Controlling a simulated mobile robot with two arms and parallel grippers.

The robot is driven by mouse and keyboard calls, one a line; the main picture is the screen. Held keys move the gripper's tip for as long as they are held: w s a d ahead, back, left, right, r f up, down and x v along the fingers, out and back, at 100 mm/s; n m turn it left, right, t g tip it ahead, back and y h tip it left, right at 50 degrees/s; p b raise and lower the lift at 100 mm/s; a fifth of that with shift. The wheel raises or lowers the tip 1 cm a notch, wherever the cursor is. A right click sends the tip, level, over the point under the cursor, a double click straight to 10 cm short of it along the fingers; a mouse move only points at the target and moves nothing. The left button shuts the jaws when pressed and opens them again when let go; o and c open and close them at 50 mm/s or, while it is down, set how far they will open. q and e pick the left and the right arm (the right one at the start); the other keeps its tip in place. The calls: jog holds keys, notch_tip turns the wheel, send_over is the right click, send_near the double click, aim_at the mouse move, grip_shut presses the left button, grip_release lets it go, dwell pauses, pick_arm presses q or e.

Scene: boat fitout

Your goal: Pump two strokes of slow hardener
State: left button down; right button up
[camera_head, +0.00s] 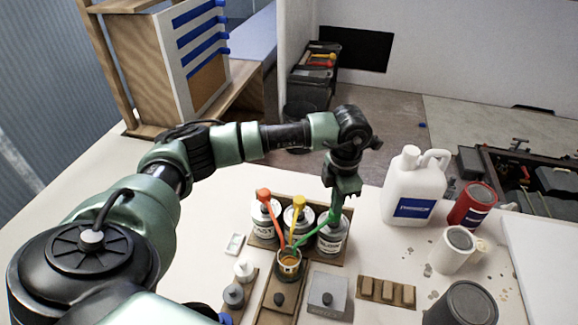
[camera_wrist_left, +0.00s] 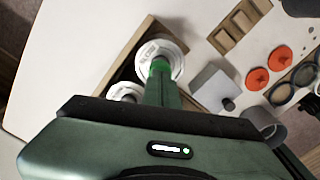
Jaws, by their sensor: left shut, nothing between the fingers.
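Three white cans with pump tops stand in a wooden rack: a red pump (camera_head: 264,195), a yellow pump (camera_head: 298,203) and a green pump (camera_head: 318,228). The label on the right can (camera_head: 333,238), the one with the green pump, is too small to read surely. The pump spouts lean towards a small clear cup (camera_head: 289,264) with amber liquid in front of the rack. My left gripper (camera_head: 340,199) is shut and empty, pointing down at the top of the green pump and hiding part of it. The can's white lid (camera_wrist_left: 161,56) shows beyond the fingers in the left wrist view. Contact is unclear. My right gripper is out of view.
A grey box (camera_head: 328,292) and a wooden block tray (camera_head: 387,291) lie in front. A wooden cabinet (camera_head: 135,70) stands at the back left.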

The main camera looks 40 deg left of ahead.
pick_arm(q)
jog(key=shift+f, duration=0.5)
jog(key=shift+r, duration=0.2)
jog(key=shift+r+p, duration=0.95)
jog(key=shift+r, duration=1.05)
jog(key=shift+r+p, duration=0.85)
jog(key=shift+r, duration=0.65)
